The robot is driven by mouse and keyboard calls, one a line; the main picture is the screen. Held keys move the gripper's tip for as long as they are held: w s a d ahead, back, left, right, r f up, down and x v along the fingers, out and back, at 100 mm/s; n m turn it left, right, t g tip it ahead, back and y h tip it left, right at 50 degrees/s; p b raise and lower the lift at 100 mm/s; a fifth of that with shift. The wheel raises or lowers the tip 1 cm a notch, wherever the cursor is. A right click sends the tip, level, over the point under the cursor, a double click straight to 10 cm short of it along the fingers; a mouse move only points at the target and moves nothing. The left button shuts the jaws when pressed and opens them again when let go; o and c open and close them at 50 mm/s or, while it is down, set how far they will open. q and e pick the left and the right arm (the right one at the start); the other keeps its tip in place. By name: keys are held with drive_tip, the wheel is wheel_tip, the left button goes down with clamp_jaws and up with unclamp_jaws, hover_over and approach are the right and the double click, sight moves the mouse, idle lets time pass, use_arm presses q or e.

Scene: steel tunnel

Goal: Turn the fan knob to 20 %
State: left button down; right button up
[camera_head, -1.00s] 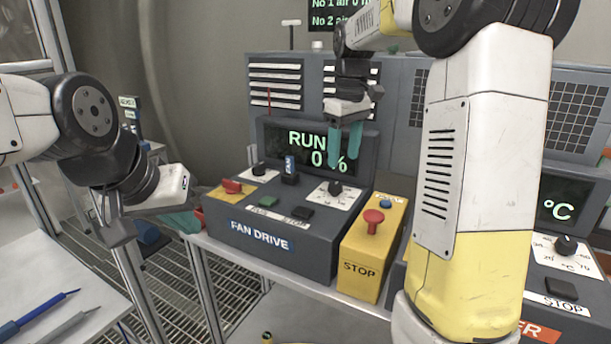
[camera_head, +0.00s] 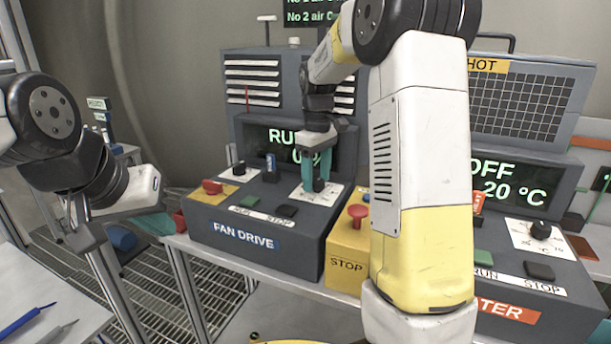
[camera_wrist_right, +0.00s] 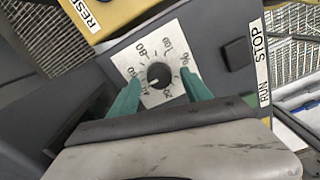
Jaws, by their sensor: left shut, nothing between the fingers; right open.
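The fan knob (camera_head: 319,185) is a small black knob on a white dial plate of the grey FAN DRIVE box (camera_head: 225,222). My right gripper (camera_head: 315,187) is open and points down, its teal fingers either side of the knob. In the right wrist view the knob (camera_wrist_right: 159,75) sits between the spread fingers, with dial numbers around it; I cannot tell whether they touch it. A small light mark shows on its lower left. The fan display (camera_head: 285,146) shows RUN, partly hidden by my right gripper. My left gripper (camera_head: 158,223) is shut and empty, left of the box.
A yellow box with a red STOP button (camera_head: 358,214) stands right of the fan box, close to my right arm. The heater box (camera_head: 545,270) is further right, its display reading OFF and 20 °C. A bench (camera_head: 40,300) with pens is at lower left.

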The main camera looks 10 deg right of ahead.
clamp_jaws()
drive_tip(key=shift+m, duration=0.3)
drive_tip(key=m, duration=0.4)
drive_tip(key=shift+d+m, duration=0.1)
drive_tip(key=shift+m, duration=0.2)
drive_tip(key=m, duration=0.5)
drive_tip(key=shift+d+r, duration=0.1)
drive_tip(key=shift+m, duration=0.3)
unclamp_jaws()
